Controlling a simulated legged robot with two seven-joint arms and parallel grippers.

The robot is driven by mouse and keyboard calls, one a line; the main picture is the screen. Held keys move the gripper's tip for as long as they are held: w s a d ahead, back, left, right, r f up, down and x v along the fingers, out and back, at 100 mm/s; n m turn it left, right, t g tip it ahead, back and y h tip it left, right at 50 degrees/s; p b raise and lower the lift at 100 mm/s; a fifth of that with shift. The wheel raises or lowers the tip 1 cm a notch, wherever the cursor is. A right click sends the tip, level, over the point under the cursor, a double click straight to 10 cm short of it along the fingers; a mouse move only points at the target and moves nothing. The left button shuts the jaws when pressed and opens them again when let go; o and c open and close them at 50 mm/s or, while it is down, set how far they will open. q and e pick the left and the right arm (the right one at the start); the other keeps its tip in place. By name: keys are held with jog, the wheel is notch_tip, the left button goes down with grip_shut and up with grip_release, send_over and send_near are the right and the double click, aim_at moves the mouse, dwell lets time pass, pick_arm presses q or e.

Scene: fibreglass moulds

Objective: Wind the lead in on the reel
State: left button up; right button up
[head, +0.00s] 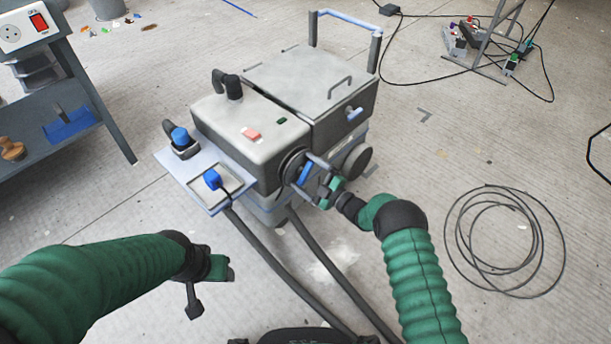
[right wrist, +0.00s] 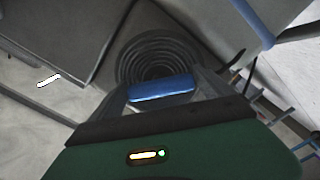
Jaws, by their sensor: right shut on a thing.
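A grey wheeled machine (head: 236,132) stands in the middle of the head view. The dark reel (head: 290,164) is on its near right side; its ringed face shows in the right wrist view (right wrist: 150,52). My right gripper (head: 312,178) is shut on the reel's blue handle (right wrist: 160,91), in front of the rings. A thin dark lead (head: 447,240) lies in loose loops on the floor at right; I cannot tell whether it joins the reel. My left gripper (head: 212,280) hangs low at left, apart from the machine; its jaw opening is unclear.
Two thick dark hoses (head: 262,250) run from the machine toward me, between my arms. A grey bench (head: 98,112) with a socket box (head: 25,27) stands at left. A metal stand (head: 490,45) with cables is at the back right. Floor around the loops is mostly clear.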

jog(key=n, duration=0.3)
jog(key=n+p, duration=0.1)
jog(key=n, duration=0.3)
jog(key=shift+s+f, duration=0.15)
jog(key=shift+f, duration=0.05)
jog(key=n+p, duration=0.1)
jog(key=n, duration=0.5)
jog(key=shift+f+n, duration=0.1)
jog(key=shift+n, duration=0.3)
jog(key=n, duration=0.6)
jog(key=shift+s+f, duration=0.1)
jog(key=n, duration=0.6)
jog(key=o, duration=1.8)
jog(key=shift+d, duration=0.1)
jog(key=shift+r, duration=0.2)
